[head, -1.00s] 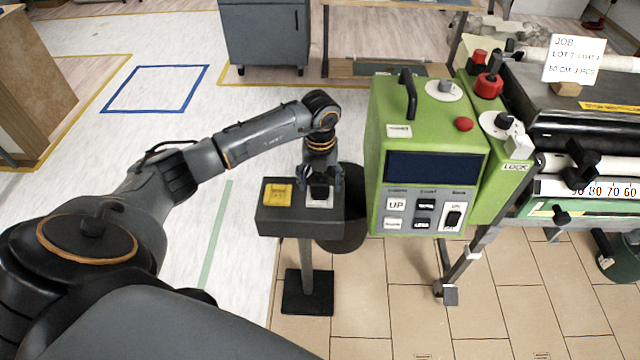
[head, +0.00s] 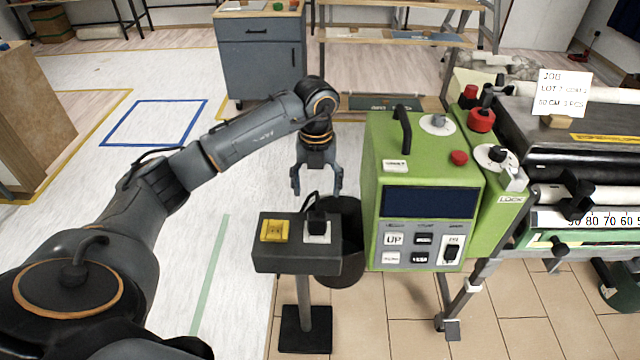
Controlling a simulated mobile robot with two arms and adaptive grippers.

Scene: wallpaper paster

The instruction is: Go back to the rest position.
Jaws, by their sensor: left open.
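My left gripper (head: 317,193) is open and empty. Its fingers point down, above and just behind a dark pedestal box (head: 296,257). The box has a yellow socket (head: 275,231) on its left and a white socket with a black plug (head: 316,222) in it on its right. A gap shows between the fingertips and the plug. My left arm reaches in from the left side. My right gripper is not in view.
A green machine (head: 425,160) with a dark display stands close to the right of my gripper. A dark bin (head: 343,265) is behind the pedestal. A blue-grey cabinet (head: 262,60) stands farther back. The floor on the left is open.

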